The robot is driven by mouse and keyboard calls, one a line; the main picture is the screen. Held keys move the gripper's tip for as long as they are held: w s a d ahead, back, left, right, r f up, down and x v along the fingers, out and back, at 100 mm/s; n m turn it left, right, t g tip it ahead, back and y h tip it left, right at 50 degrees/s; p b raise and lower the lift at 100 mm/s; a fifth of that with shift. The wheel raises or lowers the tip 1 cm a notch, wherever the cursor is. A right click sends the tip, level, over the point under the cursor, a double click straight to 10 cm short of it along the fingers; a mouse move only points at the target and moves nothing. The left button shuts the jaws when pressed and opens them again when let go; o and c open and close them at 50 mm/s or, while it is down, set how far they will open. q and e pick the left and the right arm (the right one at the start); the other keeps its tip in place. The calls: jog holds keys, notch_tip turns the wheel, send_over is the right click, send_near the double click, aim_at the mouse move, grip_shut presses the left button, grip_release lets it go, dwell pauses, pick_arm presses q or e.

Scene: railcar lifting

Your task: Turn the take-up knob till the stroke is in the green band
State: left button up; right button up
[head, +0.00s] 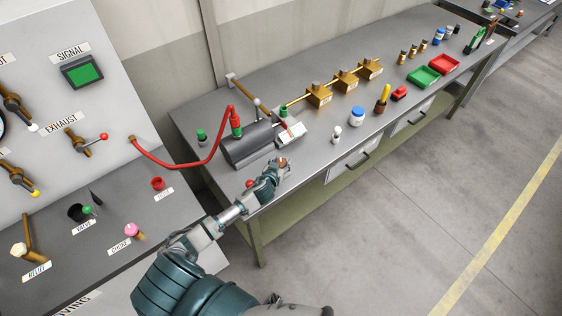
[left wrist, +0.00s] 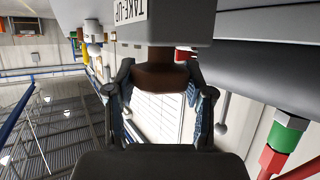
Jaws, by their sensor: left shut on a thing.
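The take-up knob is a brown, round knob (left wrist: 160,76) in the left wrist view, under a grey block with a TAKE-UP label (left wrist: 130,10). My left gripper (left wrist: 160,92) has a finger on either side of the knob and is shut on it. In the head view my left gripper (head: 274,172) is at the near edge of the bench, in front of the grey cylinder (head: 248,146), and it mostly hides the knob. A white box with a red pointer (head: 291,133) sits beside the cylinder. I cannot make out the stroke scale or a green band. My right gripper is not in view.
A red hose (head: 190,165) runs from the left panel (head: 60,100) to the cylinder. Brass blocks on a rod (head: 345,82), a blue-lidded jar (head: 357,115), a green tray (head: 424,77) and a red tray (head: 445,64) stand farther right. The floor at right is clear.

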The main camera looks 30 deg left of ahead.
pick_arm(q)
jog(key=shift+m+h+p, duration=0.7)
jog(key=shift+m+h, duration=0.5)
jog(key=shift+h, duration=0.2)
jog(key=o, duration=1.2)
jog(key=shift+c, duration=0.2)
jog(key=v, duration=1.2)
jog(key=shift+a, duration=0.25)
jog(key=shift+f, duration=0.15)
